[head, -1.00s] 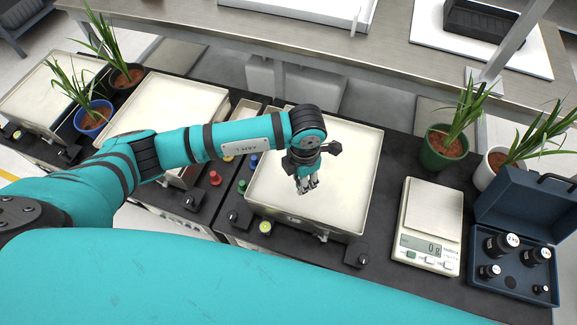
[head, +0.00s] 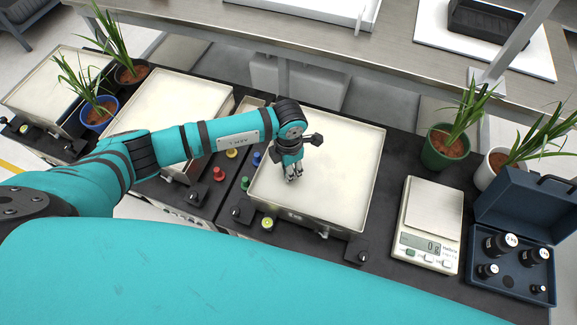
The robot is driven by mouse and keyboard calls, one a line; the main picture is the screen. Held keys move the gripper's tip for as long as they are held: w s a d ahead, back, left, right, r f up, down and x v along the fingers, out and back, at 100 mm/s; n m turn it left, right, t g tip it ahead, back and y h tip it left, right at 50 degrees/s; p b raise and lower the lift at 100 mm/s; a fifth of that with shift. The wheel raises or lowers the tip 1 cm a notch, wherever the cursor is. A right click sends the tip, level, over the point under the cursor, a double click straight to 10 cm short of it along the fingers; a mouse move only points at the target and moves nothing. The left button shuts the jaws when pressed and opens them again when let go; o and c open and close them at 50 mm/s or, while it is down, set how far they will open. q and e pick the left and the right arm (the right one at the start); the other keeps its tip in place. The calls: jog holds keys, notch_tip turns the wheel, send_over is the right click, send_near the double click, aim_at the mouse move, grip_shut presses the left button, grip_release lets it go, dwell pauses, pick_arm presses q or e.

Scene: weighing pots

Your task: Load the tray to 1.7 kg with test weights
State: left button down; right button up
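Black test weights with pale tops, such as one large weight (head: 497,246) and a small one (head: 487,271), stand in an open blue case (head: 480,283) at the right. One round slot in the case looks empty. The digital scale (head: 433,207) beside it has a bare pan and reads 0 g. A large pale tray (head: 335,185) in the middle has no weights visible on it. My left gripper (head: 293,177) points down over the left part of this tray, with nothing visible in it. Its fingers are too small to judge. My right gripper is out of view.
Two more pale trays (head: 180,103) (head: 52,88) stand to the left. Potted plants in a blue pot (head: 97,112), a green pot (head: 441,150) and a white pot (head: 489,172) stand nearby. Coloured knobs, such as a red one (head: 219,174), line the bench.

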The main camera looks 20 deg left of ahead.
pick_arm(q)
jog(key=c, duration=1)
grip_release()
jog(key=shift+f, duration=0.15)
jog(key=shift+c, duration=0.2)
notch_tip(320, 180, up, 12)
jog(key=shift+r+b, duration=0.2)
jog(key=shift+b, duration=0.1)
